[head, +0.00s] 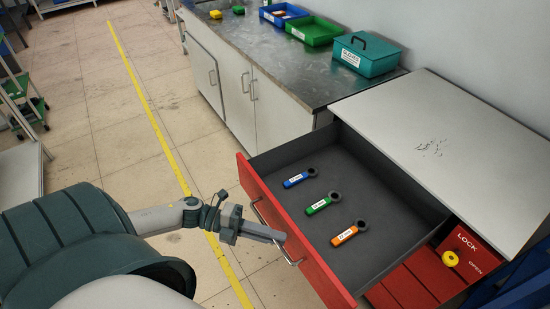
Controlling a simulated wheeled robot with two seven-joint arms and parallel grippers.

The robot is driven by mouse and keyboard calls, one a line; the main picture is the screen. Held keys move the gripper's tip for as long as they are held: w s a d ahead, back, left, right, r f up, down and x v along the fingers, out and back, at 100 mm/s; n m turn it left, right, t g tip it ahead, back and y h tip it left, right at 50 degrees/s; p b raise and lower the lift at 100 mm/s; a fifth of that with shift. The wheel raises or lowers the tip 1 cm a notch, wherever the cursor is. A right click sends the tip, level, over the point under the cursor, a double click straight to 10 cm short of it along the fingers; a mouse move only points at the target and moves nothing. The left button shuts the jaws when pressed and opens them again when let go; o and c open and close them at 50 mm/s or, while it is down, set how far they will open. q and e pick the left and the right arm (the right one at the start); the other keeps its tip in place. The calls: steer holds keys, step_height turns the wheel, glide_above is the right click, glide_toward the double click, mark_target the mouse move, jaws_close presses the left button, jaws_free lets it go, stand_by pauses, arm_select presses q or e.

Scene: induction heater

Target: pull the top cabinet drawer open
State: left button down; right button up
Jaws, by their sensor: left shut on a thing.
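The top cabinet drawer (395,205) stands pulled well out, with a red front (318,262) and a dark grey inside. A metal bar handle (290,257) runs along the outside of the front. My left gripper (278,237) is at this handle, shut on it; the fingertips partly hide the bar. Inside the drawer lie a blue-handled tool (299,178), a green-handled tool (322,204) and an orange-handled tool (348,233), apart from each other. The cabinet's grey top (455,140) overhangs the back of the drawer. My right gripper is not in view.
A red panel marked LOCK and OPEN with a yellow knob (450,258) is at lower right. A metal-topped bench (290,72) bears green and blue bins and a teal box (366,56). Tiled floor (125,140) with a yellow line is clear at left.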

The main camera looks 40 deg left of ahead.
arm_select(q)
steer(key=c, duration=1.9)
jaws_free()
steer(key=shift+o, duration=0.2)
steer(key=b+v, duration=0.5)
steer(key=v, duration=1.2)
steer(key=shift+s+a, duration=0.15)
steer(key=shift+a, duration=0.05)
